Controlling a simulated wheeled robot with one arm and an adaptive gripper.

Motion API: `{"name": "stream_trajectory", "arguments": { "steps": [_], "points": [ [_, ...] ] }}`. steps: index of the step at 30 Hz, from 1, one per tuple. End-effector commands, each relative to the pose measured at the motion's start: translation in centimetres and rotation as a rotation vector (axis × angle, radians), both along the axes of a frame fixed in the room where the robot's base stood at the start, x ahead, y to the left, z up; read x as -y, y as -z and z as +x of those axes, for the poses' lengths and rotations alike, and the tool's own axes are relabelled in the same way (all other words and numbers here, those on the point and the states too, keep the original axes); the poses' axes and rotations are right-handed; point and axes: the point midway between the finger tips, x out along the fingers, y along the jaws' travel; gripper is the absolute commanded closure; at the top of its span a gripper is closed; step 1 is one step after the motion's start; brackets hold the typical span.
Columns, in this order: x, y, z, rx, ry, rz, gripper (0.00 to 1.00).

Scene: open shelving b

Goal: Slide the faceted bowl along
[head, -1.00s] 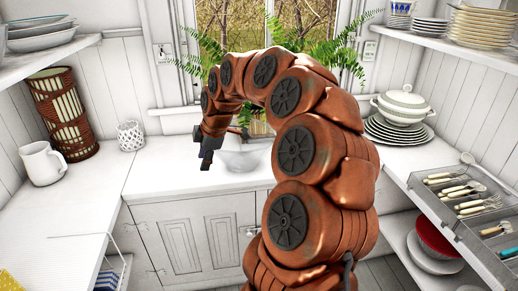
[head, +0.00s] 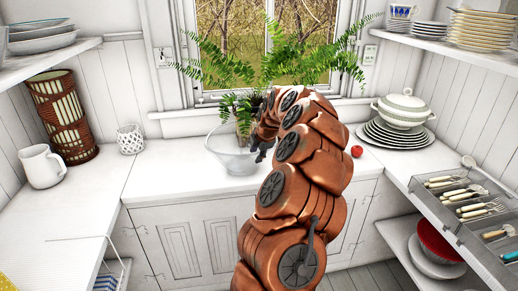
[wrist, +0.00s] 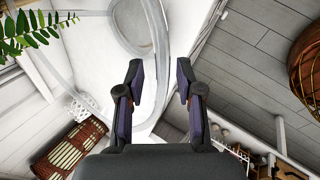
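The faceted bowl (head: 228,160) is pale and see-through and stands upright on the white counter below the window. In the wrist view, a clear curved wall that looks like its side (wrist: 158,35) runs past the fingers. My gripper (head: 262,152) is at the bowl's right side in the head view, small and partly hidden by my arm. In the wrist view my gripper (wrist: 160,78) has its two fingers apart with nothing clearly held between them. I cannot tell whether a finger touches the bowl.
A fern (head: 243,112) stands behind the bowl. A red round fruit (head: 357,151) and a plate stack (head: 396,136) with a tureen (head: 403,106) are to the right. A white holder (head: 130,139), a wicker lantern (head: 64,115) and a jug (head: 41,166) are left. Counter between holder and bowl is clear.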

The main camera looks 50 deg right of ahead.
Motion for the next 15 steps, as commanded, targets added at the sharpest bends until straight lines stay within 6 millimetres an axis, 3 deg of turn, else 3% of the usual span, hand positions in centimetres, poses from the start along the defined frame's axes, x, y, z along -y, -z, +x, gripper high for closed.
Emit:
{"name": "stream_trajectory", "arguments": {
  "steps": [6, 15],
  "points": [
    [0.4, 2.4, 1.4, -0.001, 0.001, 0.001, 0.64],
    [0.7, 4.0, 2.1, -0.001, 0.0, 0.0, 0.64]
  ]
}}
